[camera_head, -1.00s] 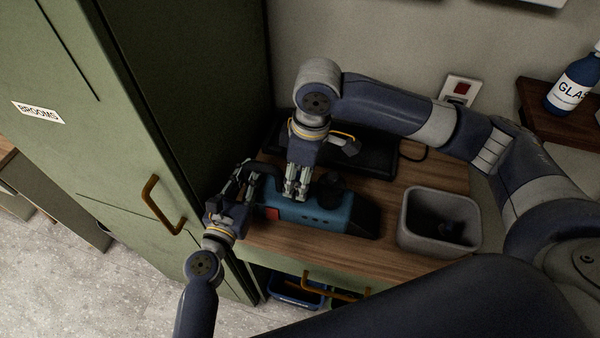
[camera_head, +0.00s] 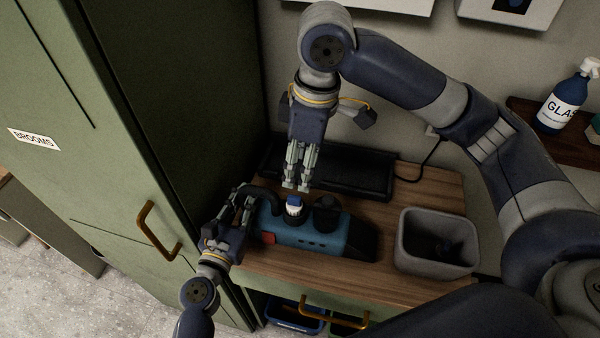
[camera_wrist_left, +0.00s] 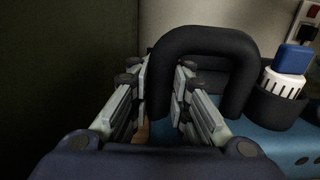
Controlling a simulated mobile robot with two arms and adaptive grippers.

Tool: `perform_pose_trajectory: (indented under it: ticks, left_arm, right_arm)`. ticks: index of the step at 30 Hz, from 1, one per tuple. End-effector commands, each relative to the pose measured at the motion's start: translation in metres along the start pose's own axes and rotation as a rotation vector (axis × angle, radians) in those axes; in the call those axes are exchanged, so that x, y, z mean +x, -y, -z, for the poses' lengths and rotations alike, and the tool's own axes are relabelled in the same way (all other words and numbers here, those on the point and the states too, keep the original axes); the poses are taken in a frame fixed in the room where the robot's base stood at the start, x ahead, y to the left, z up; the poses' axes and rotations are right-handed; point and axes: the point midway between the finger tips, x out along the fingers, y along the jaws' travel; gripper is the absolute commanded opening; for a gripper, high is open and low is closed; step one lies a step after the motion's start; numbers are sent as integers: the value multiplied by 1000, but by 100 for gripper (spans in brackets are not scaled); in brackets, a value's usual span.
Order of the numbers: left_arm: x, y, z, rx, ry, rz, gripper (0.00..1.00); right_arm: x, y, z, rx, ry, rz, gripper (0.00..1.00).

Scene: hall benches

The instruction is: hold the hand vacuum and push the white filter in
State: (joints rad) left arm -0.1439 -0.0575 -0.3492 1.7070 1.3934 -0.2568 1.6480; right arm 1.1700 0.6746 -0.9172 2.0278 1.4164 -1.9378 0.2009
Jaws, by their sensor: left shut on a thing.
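The hand vacuum (camera_head: 318,231), blue with a black nose and a red patch, lies on the wooden bench top. My left gripper (camera_wrist_left: 162,85) is shut on one leg of its black loop handle (camera_wrist_left: 205,42); it also shows in the head view (camera_head: 246,198). The white filter (camera_wrist_left: 283,83), with a blue top, stands upright in a dark round socket on the vacuum. Its ribbed white part sticks out above the rim; it also shows in the head view (camera_head: 294,206). My right gripper (camera_head: 297,187) points down just above the filter, apart from it. Its finger gap is unclear.
A grey bin (camera_head: 437,243) with a dark thing inside stands right of the vacuum. A black flat tray or pad (camera_head: 350,171) lies behind it. A green cabinet (camera_head: 110,160) closes off the left. A blue spray bottle (camera_head: 563,104) stands on a shelf.

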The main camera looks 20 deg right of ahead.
Motion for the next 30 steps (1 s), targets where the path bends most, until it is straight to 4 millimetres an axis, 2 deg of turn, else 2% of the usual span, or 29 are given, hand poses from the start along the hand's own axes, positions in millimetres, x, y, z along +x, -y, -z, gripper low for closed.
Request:
perform_pose_trajectory:
  ticks: [9,10,13,24,26,30]
  left_arm:
    - [-1,1,2,-1,-4,2,0]
    - [-1,1,2,-1,-4,2,19]
    - [0,1,2,-1,-3,2,41]
    - [-2,0,1,0,-1,0,41]
    - [-7,0,1,-1,-2,0,41]
    - [-29,0,2,1,-4,1,41]
  right_arm:
    - [-2,0,0,0,1,1,51]
    - [-2,0,0,0,1,1,51]
    - [-2,0,0,0,1,1,51]
    - [-2,0,0,0,1,1,51]
    - [-2,0,0,0,1,1,51]
    - [-2,0,0,0,1,1,51]
